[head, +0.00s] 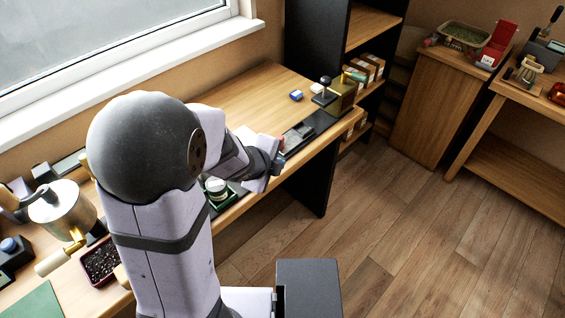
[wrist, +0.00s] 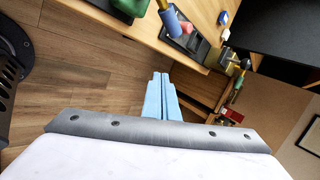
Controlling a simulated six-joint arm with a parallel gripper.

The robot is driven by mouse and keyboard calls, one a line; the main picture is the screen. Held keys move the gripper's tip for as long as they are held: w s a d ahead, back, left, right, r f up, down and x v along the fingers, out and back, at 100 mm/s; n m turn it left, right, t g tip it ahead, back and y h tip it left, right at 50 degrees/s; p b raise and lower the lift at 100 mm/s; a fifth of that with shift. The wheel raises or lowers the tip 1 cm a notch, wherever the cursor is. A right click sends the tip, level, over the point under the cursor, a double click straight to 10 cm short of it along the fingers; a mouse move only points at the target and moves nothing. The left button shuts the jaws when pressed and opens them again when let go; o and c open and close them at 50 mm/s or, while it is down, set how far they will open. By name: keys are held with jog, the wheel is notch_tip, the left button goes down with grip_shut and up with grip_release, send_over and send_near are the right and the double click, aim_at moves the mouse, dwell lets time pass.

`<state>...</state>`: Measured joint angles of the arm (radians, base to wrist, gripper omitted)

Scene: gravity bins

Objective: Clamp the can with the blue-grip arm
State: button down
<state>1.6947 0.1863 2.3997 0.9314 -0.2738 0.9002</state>
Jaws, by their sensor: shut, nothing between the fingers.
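My gripper (wrist: 160,80) shows in the wrist view as two light blue fingers closed together, with nothing between them. It is beyond the bench's front edge, with floor behind it. A blue grip (wrist: 170,23) on a brass-coloured rod is at the top of the wrist view, over the bench and apart from the fingers. A pale-lidded round container, probably the can (head: 217,187), sits in a green holder (head: 231,198) in the head view, partly hidden by my arm. Part of a green thing (wrist: 130,5), probably that holder, shows at the wrist view's top edge.
The wooden bench (head: 235,92) runs under the window. A dark tray (head: 302,134), a small blue block (head: 296,96) and a brass box (head: 342,97) are toward its far end. A metal pot (head: 64,212) and a dark red tray (head: 101,262) are at left.

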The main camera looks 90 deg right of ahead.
jog(key=shift+s+a+r+p, duration=0.2)
jog(key=shift+a+r, duration=0.35)
jog(key=shift+r, duration=0.05)
jog(key=shift+s+a+r+p, duration=0.2)
jog(key=shift+a+r+p, duration=0.05)
jog(key=shift+a+r, duration=0.35)
jog(key=shift+s+a+r+p, duration=0.2)
jog(key=shift+a+r, duration=0.3)
jog(key=shift+r, duration=0.15)
jog(key=w+a+f+n+t+y, duration=0.3)
jog(key=w+a+f+n+t, duration=0.2)
jog(key=w+n, duration=0.45)
jog(key=w+a+n+y, duration=0.1)
jog(key=w+a+n, duration=0.7)
jog(key=a+n, duration=0.2)
jog(key=w+a+n+y, duration=0.2)
jog(key=w+a+n, duration=0.6)
jog(key=a+n, duration=0.3)
jog(key=w+a+n+g+y, duration=0.1)
jog(key=w+a+n, duration=0.7)
jog(key=a, duration=0.5)
jog(key=r+n, duration=0.1)
jog(key=n, duration=0.1)
jog(key=shift+w+a+n+y, duration=0.3)
jog(key=shift+a+n+y, duration=0.05)
jog(key=shift+a+y, duration=0.05)
